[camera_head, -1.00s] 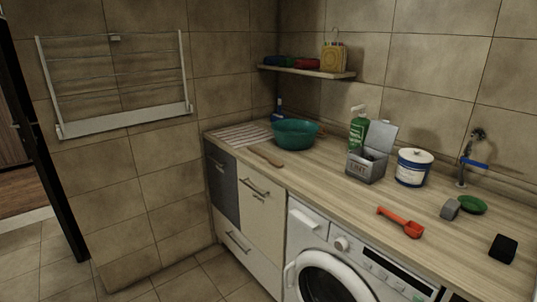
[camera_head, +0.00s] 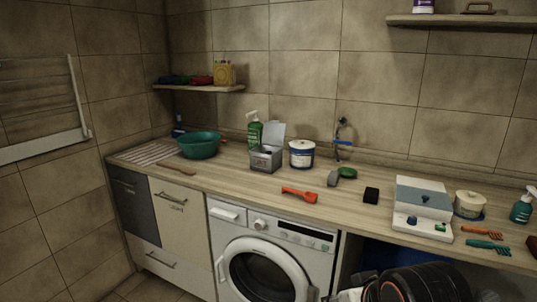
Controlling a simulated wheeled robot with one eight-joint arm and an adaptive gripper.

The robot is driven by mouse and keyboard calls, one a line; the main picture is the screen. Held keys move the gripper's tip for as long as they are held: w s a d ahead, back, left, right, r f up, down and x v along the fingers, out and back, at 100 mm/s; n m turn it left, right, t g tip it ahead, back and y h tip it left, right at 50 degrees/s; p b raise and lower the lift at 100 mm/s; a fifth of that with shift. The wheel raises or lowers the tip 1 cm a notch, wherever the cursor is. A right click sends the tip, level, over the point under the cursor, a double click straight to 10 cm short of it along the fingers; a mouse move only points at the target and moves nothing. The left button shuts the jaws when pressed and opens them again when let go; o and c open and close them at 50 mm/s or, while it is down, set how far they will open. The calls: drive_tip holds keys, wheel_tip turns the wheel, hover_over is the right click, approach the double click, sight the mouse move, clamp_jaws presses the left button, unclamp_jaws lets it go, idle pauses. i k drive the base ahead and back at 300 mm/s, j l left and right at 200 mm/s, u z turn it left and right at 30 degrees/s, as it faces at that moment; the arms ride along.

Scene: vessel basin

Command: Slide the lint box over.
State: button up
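The lint box (camera_head: 262,163) is a small grey metal box with its lid standing open at the back. It stands on the wooden counter (camera_head: 235,182), between a green spray bottle (camera_head: 254,132) behind its left side and a white and blue tub (camera_head: 301,155) to its right. A label on its front reads LINT in the earlier view. The inside of the box is too dim to make out. No fingertips of my gripper show, so its opening cannot be seen.
Left are a teal basin (camera_head: 200,146) and a wooden paddle (camera_head: 178,169). Right are a red scoop (camera_head: 299,194), a grey piece (camera_head: 333,179), a green dish (camera_head: 347,172), a black block (camera_head: 371,195) and a white-grey case (camera_head: 421,209). Bare counter lies in front of the box.

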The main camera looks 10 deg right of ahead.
sight(260, 161)
drive_tip(key=i+j, duration=0.25)
drive_tip(key=i, duration=0.25)
drive_tip(key=i+j, duration=0.3)
drive_tip(key=i, duration=0.15)
drive_tip(key=i+j, duration=0.25)
drive_tip(key=i, duration=0.25)
drive_tip(key=j+u, duration=0.05)
